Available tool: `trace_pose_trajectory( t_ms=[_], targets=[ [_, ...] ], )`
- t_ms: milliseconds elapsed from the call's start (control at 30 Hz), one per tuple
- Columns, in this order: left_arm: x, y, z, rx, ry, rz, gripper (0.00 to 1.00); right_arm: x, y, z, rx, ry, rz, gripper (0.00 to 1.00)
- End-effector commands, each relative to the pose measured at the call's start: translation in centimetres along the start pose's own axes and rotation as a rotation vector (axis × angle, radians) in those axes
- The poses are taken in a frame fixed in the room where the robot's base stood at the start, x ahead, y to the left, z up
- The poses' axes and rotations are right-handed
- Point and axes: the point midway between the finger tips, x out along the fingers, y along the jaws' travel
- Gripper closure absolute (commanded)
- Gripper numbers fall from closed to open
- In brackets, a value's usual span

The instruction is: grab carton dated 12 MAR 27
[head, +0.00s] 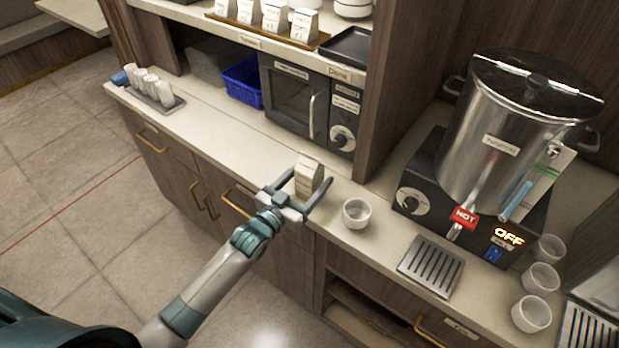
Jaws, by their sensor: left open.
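A small white and tan carton (308,171) stands upright on the counter near its front edge. My left gripper (310,178) reaches in from the front with its jaws open, one finger on each side of this carton. I cannot tell whether either finger touches it. Several similar cartons (275,15) stand in a row on a wooden tray on the upper shelf, their tops partly cut off by the frame. Their printing is too small to read, and no date is legible on the carton between my fingers. My right gripper is not in view.
A white cup (356,213) stands just right of my left gripper. A microwave (300,100) and blue basket (243,82) sit behind. A metal urn (500,130) marked HOT, a drip grate (431,267) and several cups are at right. The counter (225,140) left of the carton is clear.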

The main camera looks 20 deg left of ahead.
Motion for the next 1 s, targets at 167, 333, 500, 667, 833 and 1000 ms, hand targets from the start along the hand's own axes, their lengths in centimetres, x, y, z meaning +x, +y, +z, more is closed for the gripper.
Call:
trace_pose_trajectory(
  t_ms=[167,333,500,667,833,1000],
  targets=[
    [0.0,0.0,0.0,0.000,0.000,0.000,0.33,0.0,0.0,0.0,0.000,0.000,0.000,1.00],
    [0.0,0.0,0.0,0.000,0.000,0.000,0.73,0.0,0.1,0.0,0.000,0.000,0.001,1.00],
    [0.0,0.0,-0.2,0.000,0.004,0.000,0.94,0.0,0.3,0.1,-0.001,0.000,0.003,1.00],
    [0.0,0.0,-0.2,0.001,0.004,0.000,0.93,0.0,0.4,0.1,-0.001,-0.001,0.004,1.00],
    [0.1,0.0,-0.9,0.001,0.005,0.000,0.93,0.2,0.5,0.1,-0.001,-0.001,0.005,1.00],
    [0.0,0.0,-2.6,0.002,0.007,0.001,0.93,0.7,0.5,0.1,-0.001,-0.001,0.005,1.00]
  ],
)
